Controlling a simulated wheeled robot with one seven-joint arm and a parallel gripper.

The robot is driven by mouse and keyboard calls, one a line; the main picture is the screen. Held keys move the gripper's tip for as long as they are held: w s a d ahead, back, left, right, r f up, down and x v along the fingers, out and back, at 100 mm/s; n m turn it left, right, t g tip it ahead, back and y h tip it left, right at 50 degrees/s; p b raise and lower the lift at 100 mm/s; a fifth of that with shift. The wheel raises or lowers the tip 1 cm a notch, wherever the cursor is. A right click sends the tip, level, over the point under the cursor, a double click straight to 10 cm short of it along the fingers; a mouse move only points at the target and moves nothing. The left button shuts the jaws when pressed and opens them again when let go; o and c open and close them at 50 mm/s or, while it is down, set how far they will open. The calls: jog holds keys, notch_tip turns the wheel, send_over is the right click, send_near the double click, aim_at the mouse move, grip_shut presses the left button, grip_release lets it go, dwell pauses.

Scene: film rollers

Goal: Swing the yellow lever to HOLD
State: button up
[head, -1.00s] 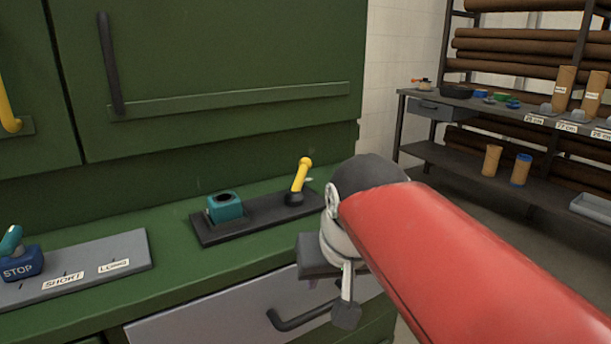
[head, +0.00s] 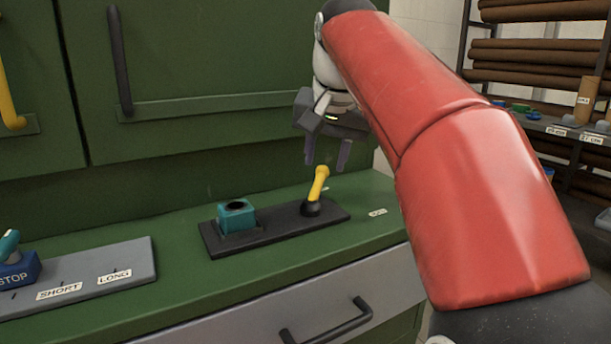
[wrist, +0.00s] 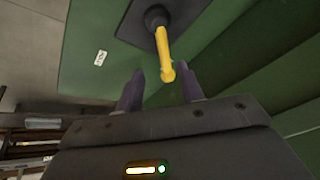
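The yellow lever (head: 318,184) stands up from a dark pivot on a black base plate (head: 270,232) on the green counter, leaning slightly right in the head view. My gripper (head: 327,160) is open and empty, pointing down just above the lever's top, its fingers apart from it. In the wrist view the lever (wrist: 164,52) reaches toward the space between my two fingers (wrist: 160,82). A small white label (head: 378,212) lies on the counter right of the plate; it also shows in the wrist view (wrist: 100,58), too small to read.
A teal block with a round hole (head: 237,216) sits on the plate's left end. A grey panel (head: 125,263) marked SHORT and LONG, with a blue STOP block (head: 18,270), lies at the left. Green cabinet doors (head: 210,60) rise behind; a drawer handle (head: 330,322) is below.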

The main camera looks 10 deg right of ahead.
aim_at(320, 177)
jog(key=w+f, duration=0.1)
jog(key=f, duration=0.1)
jog(key=w+f+b, duration=0.1)
jog(key=w+f, duration=0.1)
jog(key=w+f+b, duration=0.1)
jog(key=w+f, duration=0.1)
jog(key=shift+w+d, duration=0.15)
jog(key=shift+d, duration=0.2)
grip_shut()
